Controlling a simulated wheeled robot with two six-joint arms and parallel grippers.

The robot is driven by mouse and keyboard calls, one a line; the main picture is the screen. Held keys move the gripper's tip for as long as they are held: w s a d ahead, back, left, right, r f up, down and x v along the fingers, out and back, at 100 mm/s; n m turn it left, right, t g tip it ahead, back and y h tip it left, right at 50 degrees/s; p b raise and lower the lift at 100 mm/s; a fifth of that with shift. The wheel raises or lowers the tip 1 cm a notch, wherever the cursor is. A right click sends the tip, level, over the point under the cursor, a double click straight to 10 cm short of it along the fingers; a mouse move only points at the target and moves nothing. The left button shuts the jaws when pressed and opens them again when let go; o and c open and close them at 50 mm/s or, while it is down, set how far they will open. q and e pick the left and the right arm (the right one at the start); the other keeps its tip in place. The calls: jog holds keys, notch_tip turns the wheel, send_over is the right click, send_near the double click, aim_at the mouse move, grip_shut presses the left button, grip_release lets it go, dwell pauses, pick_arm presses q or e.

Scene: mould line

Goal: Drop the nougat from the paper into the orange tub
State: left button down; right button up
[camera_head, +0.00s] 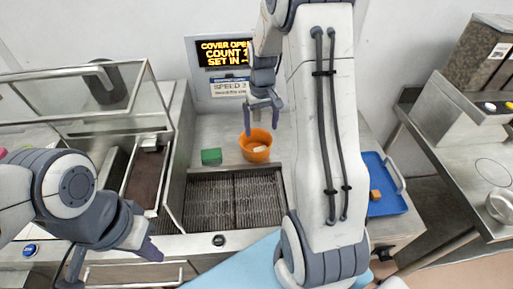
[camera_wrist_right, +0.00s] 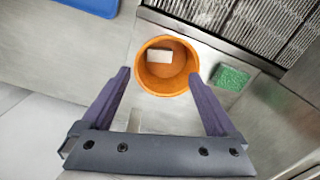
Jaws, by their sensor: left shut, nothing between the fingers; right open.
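The orange tub (camera_head: 246,153) stands on the steel surface behind the dark grating, and it also shows in the right wrist view (camera_wrist_right: 146,83). A small whitish block, which looks like the nougat (camera_wrist_right: 160,55), lies inside the tub; the head view shows it too (camera_head: 257,149). My right gripper (camera_head: 262,117) is open and empty above the tub, with its fingers on either side of it in the wrist view (camera_wrist_right: 159,75). My left gripper (camera_head: 150,252) is shut and empty at the lower left, away from the tub. I cannot make out the paper.
A green sponge-like block (camera_head: 211,157) is beside the tub, left in the head view. The dark grating (camera_head: 225,200) lies in front. A blue tray (camera_head: 394,202) holding a small orange-brown cube (camera_head: 375,195) is to the right. A glass-lidded machine (camera_head: 90,90) stands left.

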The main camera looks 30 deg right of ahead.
notch_tip(320, 180, up, 6)
jog(key=shift+r+b, duration=0.25)
jog(key=shift+b, duration=0.15)
jog(key=s+a+r+n, duration=0.15)
jog(key=s+a, duration=0.25)
jog(key=a, duration=0.6)
jog(key=s+a+r+n, duration=0.1)
jog(key=s+a+n, duration=0.25)
jog(key=a, duration=0.65)
jog(key=s+a+n, duration=0.2)
jog(key=s+a, duration=0.1)
jog(key=s, duration=0.5)
jog(key=s+a+f+n+y, duration=0.1)
jog(key=s+a, duration=0.3)
jog(key=s, duration=0.5)
jog(key=shift+a+f+n, duration=0.25)
jog(key=shift+a+n, duration=0.05)
jog(key=shift+n, duration=0.4)
